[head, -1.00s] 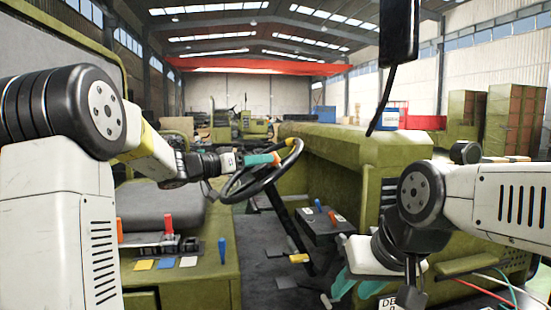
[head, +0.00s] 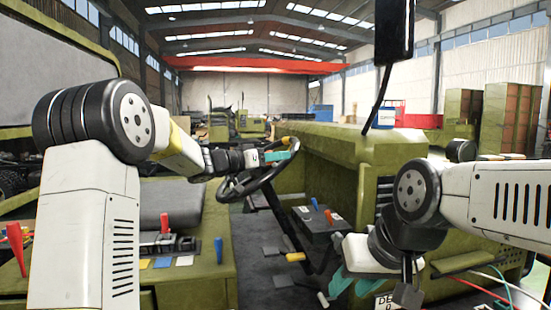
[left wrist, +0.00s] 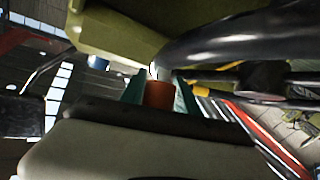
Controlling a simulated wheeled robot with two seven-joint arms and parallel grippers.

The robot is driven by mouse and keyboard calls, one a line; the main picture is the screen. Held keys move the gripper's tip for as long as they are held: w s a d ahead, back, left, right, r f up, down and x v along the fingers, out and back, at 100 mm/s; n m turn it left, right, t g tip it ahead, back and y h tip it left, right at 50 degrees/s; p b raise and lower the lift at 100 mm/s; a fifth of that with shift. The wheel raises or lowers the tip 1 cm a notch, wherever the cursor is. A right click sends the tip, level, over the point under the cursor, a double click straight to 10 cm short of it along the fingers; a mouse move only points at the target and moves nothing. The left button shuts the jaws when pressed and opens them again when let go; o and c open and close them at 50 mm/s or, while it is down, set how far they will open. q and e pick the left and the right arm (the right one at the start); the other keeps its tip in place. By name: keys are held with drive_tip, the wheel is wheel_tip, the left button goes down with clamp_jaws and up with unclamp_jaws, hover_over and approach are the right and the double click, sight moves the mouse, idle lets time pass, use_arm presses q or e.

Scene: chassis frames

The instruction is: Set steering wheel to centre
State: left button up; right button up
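The dark steering wheel (head: 262,184) stands tilted on its column in the middle of the head view. My left gripper (head: 279,156) is at the upper right part of its rim. In the left wrist view, the teal fingers of my left gripper (left wrist: 159,92) sit on both sides of an orange-brown knob (left wrist: 158,95), apparently touching it. The black rim (left wrist: 235,38) curves past just beyond.
A seat (head: 165,205) and a console with a blue lever (head: 218,248) and red lever (head: 165,222) stand left of the wheel. A dark box (head: 318,224) with small levers is right of the column. A green hood (head: 350,142) lies beyond. A dark mirror (head: 394,32) hangs above.

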use_arm(q)
drive_tip(key=shift+s+d, duration=0.1)
clamp_jaws()
drive_tip(key=shift+s+d+r, duration=0.1)
drive_tip(key=shift+d+r, duration=0.05)
drive_tip(key=shift+r, duration=0.05)
idle(0.8)
